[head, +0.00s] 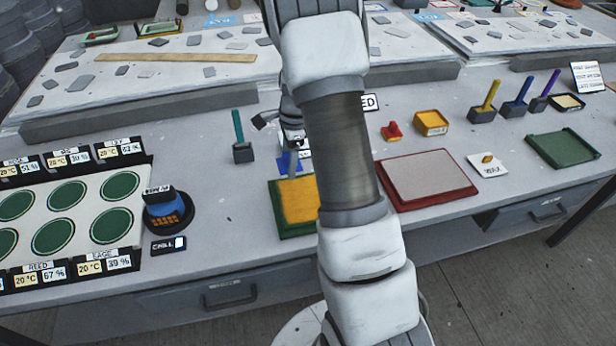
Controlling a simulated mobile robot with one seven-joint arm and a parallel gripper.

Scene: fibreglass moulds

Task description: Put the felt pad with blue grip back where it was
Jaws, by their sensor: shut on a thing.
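My gripper (292,143) is partly hidden behind my own arm, above the back of a green tray with a yellow surface (297,202). It is shut on the felt pad with blue grip (288,164). A short blue part shows just below the jaws, over the yellow surface. The pad's lower end is small and unclear, and I cannot tell whether it touches the tray. Another grey block with a blue handle (517,100) stands at the right, between one with a yellow handle (486,103) and one with a purple handle (545,91).
A teal-handled block (240,143) stands left of my gripper. A red tray (426,181), a small yellow box (431,122) and a green tray (563,149) are to the right. A round blue device (168,213) is beside the board of green discs (66,196).

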